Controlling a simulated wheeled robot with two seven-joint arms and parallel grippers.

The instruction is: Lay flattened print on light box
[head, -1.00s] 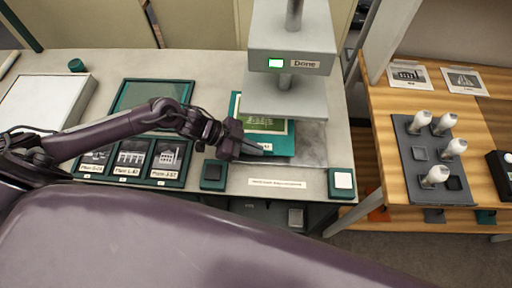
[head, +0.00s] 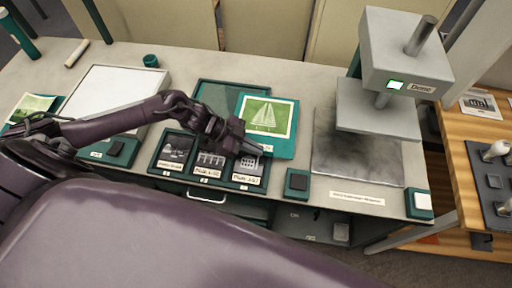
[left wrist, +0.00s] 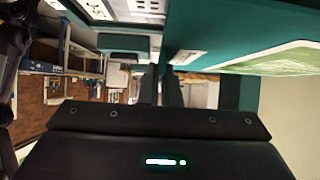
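The print (head: 266,117), a green picture with a pale border on a teal board, is at the middle of the head view, clear of the press and above the worktable. It also shows at the upper right of the left wrist view (left wrist: 285,60). My left gripper (head: 250,147) is shut on the near edge of its teal board. The light box (head: 112,98) is a flat white slab with a pale surface, left of the print, with nothing on its visible top; my left arm crosses in front of it. My right gripper is in neither view.
A teal-framed tray (head: 216,97) lies behind my gripper. Labelled photo plates (head: 210,162) lie in front. Another green print (head: 33,106) lies far left.

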